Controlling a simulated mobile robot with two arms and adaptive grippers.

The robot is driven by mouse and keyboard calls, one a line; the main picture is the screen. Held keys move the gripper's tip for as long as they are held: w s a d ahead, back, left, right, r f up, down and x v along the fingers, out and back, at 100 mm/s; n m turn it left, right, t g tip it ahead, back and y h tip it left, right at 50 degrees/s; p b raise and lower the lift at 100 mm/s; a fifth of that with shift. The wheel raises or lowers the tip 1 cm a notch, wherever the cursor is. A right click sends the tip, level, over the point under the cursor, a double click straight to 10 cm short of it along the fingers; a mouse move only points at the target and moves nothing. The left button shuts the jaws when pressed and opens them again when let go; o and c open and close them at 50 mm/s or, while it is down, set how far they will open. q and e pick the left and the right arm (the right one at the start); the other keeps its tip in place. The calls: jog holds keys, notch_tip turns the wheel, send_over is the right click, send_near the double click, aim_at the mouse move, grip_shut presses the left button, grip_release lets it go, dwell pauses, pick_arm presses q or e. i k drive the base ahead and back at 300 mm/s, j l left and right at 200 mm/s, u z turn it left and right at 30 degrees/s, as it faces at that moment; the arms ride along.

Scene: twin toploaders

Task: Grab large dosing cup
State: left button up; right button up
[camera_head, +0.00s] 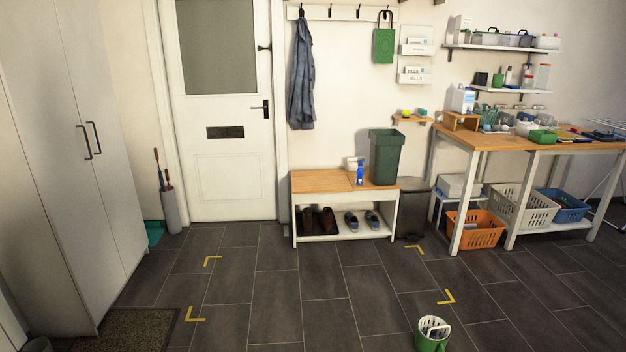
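I cannot pick out a large dosing cup for certain. Several small containers and clear vessels (490,122) stand on the wooden worktable (560,146) at the right, too small to tell apart. A green container (432,342) with a white handle and pale contents stands on the floor at the bottom right of the middle. Neither of my grippers shows in this view.
A shoe bench (311,182) with a green bin (387,157) on it stands against the wall. An orange basket (474,231) and other baskets sit under the worktable. A tall white cabinet (75,150) lines the left. The dark tiled floor is mostly clear.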

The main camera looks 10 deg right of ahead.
aim_at(511, 133)
jog(key=i, duration=0.9)
jog(key=i+j, duration=0.1)
jog(key=i, duration=0.8)
jog(key=i+l+z, duration=0.05)
